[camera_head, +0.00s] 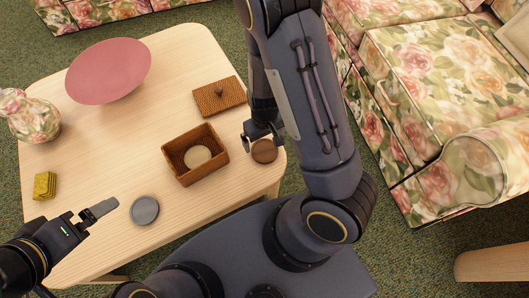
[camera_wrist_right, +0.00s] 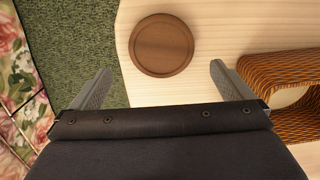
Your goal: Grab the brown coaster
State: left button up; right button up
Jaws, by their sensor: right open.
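The brown coaster (camera_head: 264,151) is a round, dark wooden disc lying flat near the right edge of the light wooden table (camera_head: 120,150). It also shows whole in the right wrist view (camera_wrist_right: 162,45). My right gripper (camera_head: 262,138) is at the coaster, partly hidden by its own arm. In the right wrist view its two fingers (camera_wrist_right: 160,72) are wide apart and empty, with the coaster beyond and between them. My left gripper (camera_head: 99,209) is over the table's front left, away from the coaster; its finger gap is not clear.
A woven box (camera_head: 168,158) with a pale disc (camera_head: 198,156) inside stands just left of the coaster. Its lid (camera_head: 207,101) lies behind. A grey disc (camera_head: 145,211), yellow block (camera_head: 45,185), pink bowl (camera_head: 108,71) and floral vase (camera_head: 32,117) share the table. A floral sofa (camera_head: 420,75) is right.

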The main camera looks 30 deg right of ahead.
aim_at(264, 148)
notch_tip(264, 148, down, 6)
jog(key=b, duration=0.2)
jog(key=shift+a+r+b, duration=0.1)
jog(key=shift+r+b, duration=0.1)
jog(key=shift+b, duration=0.15)
jog(key=shift+r, duration=0.1)
jog(key=c, duration=0.9)
jog(key=shift+r, duration=0.1)
